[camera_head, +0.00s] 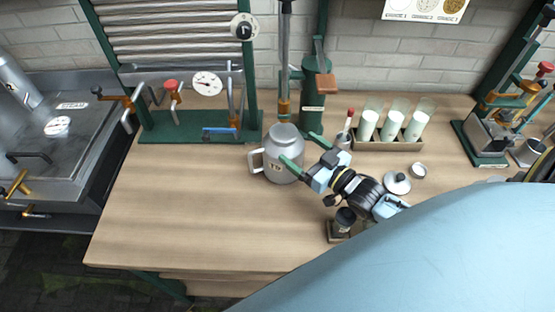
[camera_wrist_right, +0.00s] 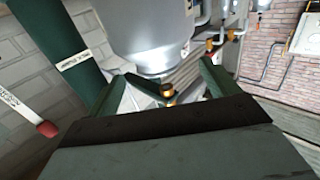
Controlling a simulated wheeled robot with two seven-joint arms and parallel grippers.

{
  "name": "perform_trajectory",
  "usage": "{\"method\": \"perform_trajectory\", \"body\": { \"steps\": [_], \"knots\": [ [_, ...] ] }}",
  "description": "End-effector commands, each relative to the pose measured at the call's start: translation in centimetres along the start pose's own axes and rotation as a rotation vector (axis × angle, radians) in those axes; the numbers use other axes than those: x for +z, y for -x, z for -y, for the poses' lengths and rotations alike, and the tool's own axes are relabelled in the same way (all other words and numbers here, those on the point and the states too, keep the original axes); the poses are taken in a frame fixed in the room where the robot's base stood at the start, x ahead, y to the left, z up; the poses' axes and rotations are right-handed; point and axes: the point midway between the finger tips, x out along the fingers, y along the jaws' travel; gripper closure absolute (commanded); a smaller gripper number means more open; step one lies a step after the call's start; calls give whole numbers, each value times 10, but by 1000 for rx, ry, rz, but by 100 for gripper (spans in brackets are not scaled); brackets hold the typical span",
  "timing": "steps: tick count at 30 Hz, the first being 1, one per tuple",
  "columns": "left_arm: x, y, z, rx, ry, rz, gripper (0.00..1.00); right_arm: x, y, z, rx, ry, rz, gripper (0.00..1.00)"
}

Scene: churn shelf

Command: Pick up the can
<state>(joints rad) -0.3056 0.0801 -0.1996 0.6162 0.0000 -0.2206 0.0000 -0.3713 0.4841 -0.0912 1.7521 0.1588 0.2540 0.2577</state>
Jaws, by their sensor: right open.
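The can (camera_head: 276,172) is a grey metal vessel with a lid, a white handle on its left and a small label. It stands upright on the wooden bench. My right gripper (camera_head: 303,150) reaches in from the right with its green fingers spread. In the head view one finger overlaps the can's front right side and the other points past its right edge. In the right wrist view a grey metal body, apparently the can (camera_wrist_right: 152,35), lies ahead of the open fingers (camera_wrist_right: 163,85). I cannot tell whether they touch it. My left gripper is not in view.
A green post (camera_head: 312,95) stands behind the can. A gauge stand (camera_head: 185,128) is behind left. A small dark jar (camera_head: 345,218) stands near my right arm. The bench's front left (camera_head: 180,220) is clear.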

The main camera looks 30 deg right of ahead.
Motion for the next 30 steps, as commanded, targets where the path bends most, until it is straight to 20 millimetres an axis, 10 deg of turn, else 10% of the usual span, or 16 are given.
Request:
{"method": "perform_trajectory", "body": {
  "steps": [20,30],
  "knots": [
    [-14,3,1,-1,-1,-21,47,-4,-70,-4,-1,0,-4,13],
    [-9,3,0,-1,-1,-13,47,-3,-75,-4,-1,0,-3,16]
  ]
}}
